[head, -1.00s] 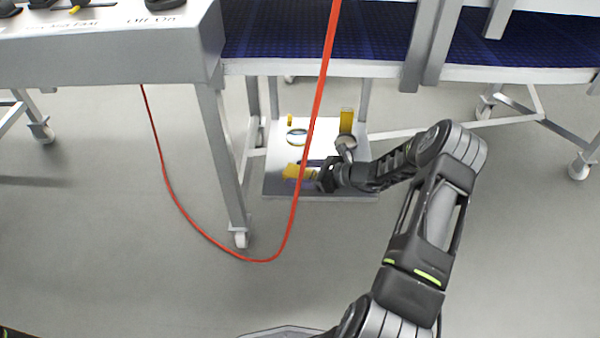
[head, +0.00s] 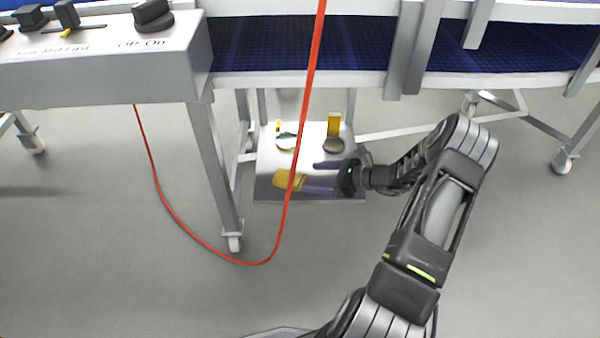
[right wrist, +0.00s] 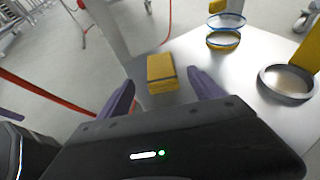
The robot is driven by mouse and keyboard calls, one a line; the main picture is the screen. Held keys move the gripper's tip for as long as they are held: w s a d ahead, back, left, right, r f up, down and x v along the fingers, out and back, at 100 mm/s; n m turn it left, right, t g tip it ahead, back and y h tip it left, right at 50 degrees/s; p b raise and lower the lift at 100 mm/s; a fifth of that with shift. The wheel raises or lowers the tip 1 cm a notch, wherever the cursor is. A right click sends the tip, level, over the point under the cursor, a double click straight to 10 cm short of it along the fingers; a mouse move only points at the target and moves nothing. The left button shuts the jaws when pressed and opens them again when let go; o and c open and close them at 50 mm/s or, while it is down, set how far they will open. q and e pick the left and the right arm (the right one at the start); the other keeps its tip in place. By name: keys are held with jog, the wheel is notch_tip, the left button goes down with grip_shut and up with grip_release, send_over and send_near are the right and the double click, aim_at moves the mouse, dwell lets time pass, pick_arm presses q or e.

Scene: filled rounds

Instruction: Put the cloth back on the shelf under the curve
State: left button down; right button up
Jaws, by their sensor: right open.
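The yellow cloth (head: 285,180), a folded block with a dark band, lies on the low grey shelf (head: 306,160) under the conveyor curve (head: 285,42), near the shelf's front left. The red cable partly crosses it in the head view. My right gripper (head: 314,178) is open just right of the cloth, its purple fingers pointing at it. In the right wrist view the cloth (right wrist: 161,73) shows beyond and between the spread fingertips (right wrist: 162,82), with no finger visibly pressing it. My left gripper is not in view.
On the shelf stand a ring-like item (head: 287,141), a round dish (head: 333,146), a yellow upright block (head: 334,124) and a small yellow piece (head: 279,126). The red cable (head: 310,70) hangs in front.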

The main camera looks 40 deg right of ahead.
jog(key=shift+v, duration=1.5)
dwell(1.6)
